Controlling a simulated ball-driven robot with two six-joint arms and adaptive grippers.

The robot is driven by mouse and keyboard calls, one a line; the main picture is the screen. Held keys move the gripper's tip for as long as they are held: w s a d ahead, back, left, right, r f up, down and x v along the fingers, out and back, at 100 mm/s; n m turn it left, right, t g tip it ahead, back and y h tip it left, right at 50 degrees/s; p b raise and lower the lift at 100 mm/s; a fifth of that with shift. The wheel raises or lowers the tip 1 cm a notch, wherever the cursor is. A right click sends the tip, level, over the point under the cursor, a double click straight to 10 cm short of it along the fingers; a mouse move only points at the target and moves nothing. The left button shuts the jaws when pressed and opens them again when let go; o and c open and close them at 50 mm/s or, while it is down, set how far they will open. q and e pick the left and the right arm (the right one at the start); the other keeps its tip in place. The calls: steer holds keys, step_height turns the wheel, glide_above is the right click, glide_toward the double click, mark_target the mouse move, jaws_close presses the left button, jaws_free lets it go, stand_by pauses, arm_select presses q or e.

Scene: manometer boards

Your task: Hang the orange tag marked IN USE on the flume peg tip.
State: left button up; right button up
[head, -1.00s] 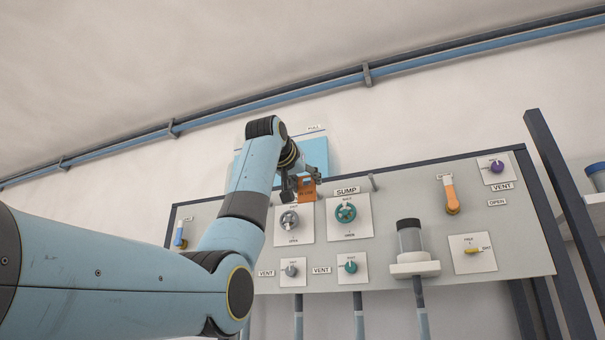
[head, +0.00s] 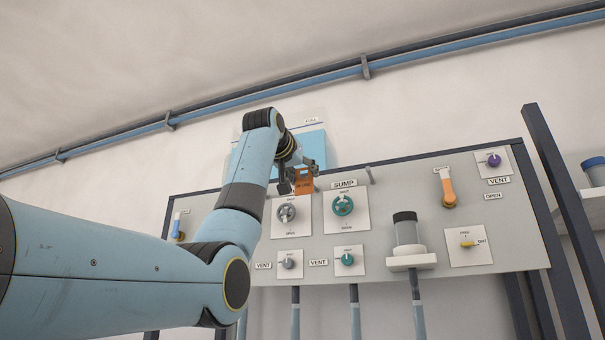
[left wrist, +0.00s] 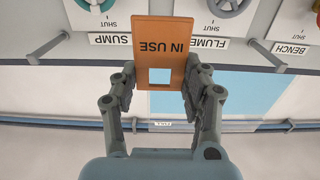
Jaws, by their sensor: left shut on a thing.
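The orange tag (head: 304,181) marked IN USE is held by my left gripper (head: 299,178), in front of the board's upper edge, left of the SUMP label. In the left wrist view, which is upside down, the tag (left wrist: 160,35) sits between the two fingers of my left gripper (left wrist: 160,78), its square hole nearer the gripper. The FLUME label (left wrist: 209,43) is partly behind the tag. No flume peg shows clearly; the tag covers the space between the SUMP and FLUME labels. Whether tag and peg touch cannot be told. My right gripper is not in view.
One peg (left wrist: 47,48) stands out beside the SUMP label (left wrist: 111,40), another (left wrist: 268,55) between the FLUME and BENCH labels. The board (head: 385,215) carries handwheels, small valves and an orange lever (head: 448,190). A blue panel (head: 312,145) is behind the gripper.

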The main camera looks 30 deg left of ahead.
arm_select(q)
steer(key=shift+x, duration=2.8)
stand_by(1.5)
steer(key=shift+f, duration=0.4)
stand_by(0.4)
steer(key=o, duration=0.9)
steer(key=shift+o, duration=0.2)
steer(key=shift+s+d, duration=0.1)
steer(key=shift+s, duration=0.05)
steer(key=v, duration=1.1)
steer(key=shift+s, duration=0.4)
